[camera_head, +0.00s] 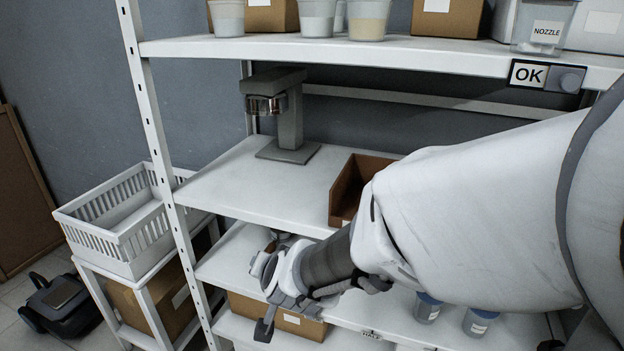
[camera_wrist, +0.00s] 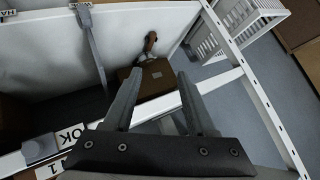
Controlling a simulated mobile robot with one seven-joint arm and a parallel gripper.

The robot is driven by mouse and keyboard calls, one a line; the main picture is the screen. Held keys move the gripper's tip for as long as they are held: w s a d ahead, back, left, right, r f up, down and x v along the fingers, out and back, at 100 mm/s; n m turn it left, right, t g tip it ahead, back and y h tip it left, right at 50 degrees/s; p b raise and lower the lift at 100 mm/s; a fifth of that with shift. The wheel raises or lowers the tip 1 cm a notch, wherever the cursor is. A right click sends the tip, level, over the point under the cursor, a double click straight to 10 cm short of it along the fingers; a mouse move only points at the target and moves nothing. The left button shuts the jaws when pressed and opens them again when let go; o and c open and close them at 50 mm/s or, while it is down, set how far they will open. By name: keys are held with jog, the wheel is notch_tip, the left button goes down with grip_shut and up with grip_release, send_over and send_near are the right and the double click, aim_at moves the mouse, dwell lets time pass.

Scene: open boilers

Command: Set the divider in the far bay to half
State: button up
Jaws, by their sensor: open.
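A thin grey upright plate, seemingly the divider (camera_wrist: 90,45), stands across a white shelf in the wrist view. A partly cut label (camera_wrist: 82,3) lies at its upper end and another label starting "HA" (camera_wrist: 8,15) is further left. In the head view a small label (camera_head: 371,334) is on the lower shelf's front edge; the divider is not clearly visible there. My gripper (camera_head: 270,312) is at the front of the lower shelf, pointing down-left. In the wrist view its two fingers (camera_wrist: 158,76) are apart with nothing held, to the right of the plate and apart from it.
A cardboard box (camera_head: 299,325) sits below my gripper. A brown open bin (camera_head: 345,187) and a grey stand (camera_head: 290,125) are on the middle shelf. A white basket (camera_head: 125,232) and a rack post (camera_head: 160,160) are left.

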notch_tip(320, 180, down, 8)
jog(key=a+m+h+b, duration=0.1)
jog(key=a+h+b, duration=0.1)
jog(key=t+h+b, duration=0.8)
send_near(309, 317)
jog(key=b+x, duration=0.3)
jog(key=x, duration=0.8)
jog(key=shift+w+d, duration=0.1)
jog(key=shift+w, duration=0.1)
grip_shut()
